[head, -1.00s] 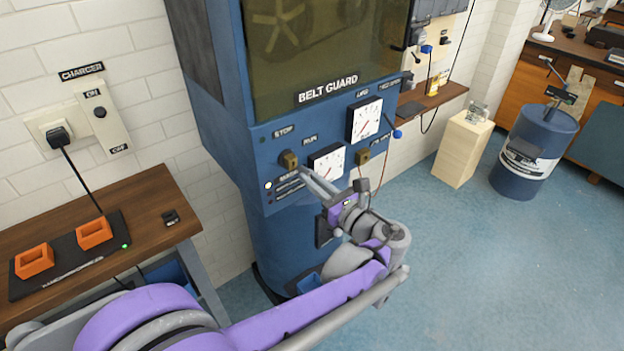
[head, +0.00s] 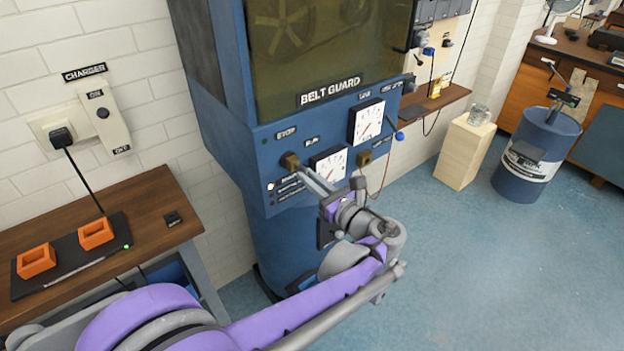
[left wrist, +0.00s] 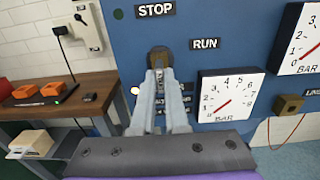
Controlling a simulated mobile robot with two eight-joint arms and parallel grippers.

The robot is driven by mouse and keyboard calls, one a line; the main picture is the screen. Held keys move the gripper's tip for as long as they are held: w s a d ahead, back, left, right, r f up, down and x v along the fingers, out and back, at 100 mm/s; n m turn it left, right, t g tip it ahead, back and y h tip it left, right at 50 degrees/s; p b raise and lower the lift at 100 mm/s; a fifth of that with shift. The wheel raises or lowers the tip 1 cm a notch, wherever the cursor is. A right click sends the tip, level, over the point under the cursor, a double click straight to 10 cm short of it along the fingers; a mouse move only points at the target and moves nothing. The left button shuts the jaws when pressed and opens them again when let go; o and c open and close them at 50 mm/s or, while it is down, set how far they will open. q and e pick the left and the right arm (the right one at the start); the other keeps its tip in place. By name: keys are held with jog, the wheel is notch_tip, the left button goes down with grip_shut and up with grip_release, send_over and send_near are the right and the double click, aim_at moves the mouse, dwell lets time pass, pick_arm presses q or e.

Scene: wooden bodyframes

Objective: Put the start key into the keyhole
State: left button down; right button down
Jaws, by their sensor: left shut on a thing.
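A brass fitting (head: 290,160), which I take for the keyhole, sits on the blue machine panel between the STOP and RUN labels. It also shows in the left wrist view (left wrist: 159,57), straight ahead of the fingertips. My left gripper (head: 303,173) reaches up to the panel just below and right of the fitting. In the left wrist view its fingers (left wrist: 160,80) close on a small thing, probably the start key. Fingers and fitting largely hide it, so I cannot tell how far it is in the keyhole. My right gripper is out of view.
Two pressure gauges (head: 328,163) (head: 367,121) and a second brass fitting (head: 365,158) with a red cord are right of the gripper. A wooden table (head: 150,200) with orange blocks (head: 96,233) stands at the left. Open blue floor lies at the right.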

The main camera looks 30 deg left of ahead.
pick_arm(q)
jog(key=shift+x, duration=0.75)
jog(key=c, duration=0.8)
grip_release()
jog(key=shift+c, duration=0.2)
jog(key=shift+d, duration=0.1)
jog(key=b+v, duration=0.1)
jog(key=v, duration=0.9)
jog(key=shift+s+d, duration=0.2)
jog(key=shift+d, duration=0.1)
